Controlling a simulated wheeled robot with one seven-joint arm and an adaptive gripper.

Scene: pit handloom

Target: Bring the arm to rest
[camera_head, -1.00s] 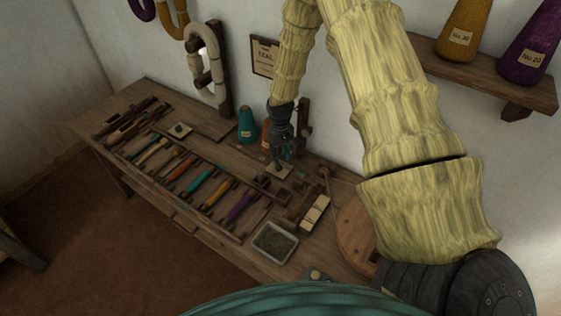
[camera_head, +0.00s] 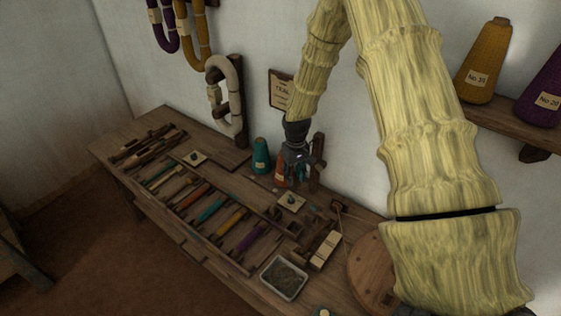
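My arm, in a pale yellow ribbed sleeve, comes down from the upper right of the head view. My dark gripper (camera_head: 296,178) points down above the back right part of the wooden bench (camera_head: 158,121). It hangs over a small pale square pad (camera_head: 291,202) with a small dark object on it, apart from it. The fingers are small and dark here, and I cannot tell whether they are open or shut. I see nothing clearly held between them.
A teal cone (camera_head: 261,156) and an orange cone (camera_head: 280,171) stand close to my gripper, beside a dark wooden post (camera_head: 317,163). A rack with several coloured shuttles and a grey tray (camera_head: 284,278) lie in front. A shelf (camera_head: 505,132) with thread cones is at right.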

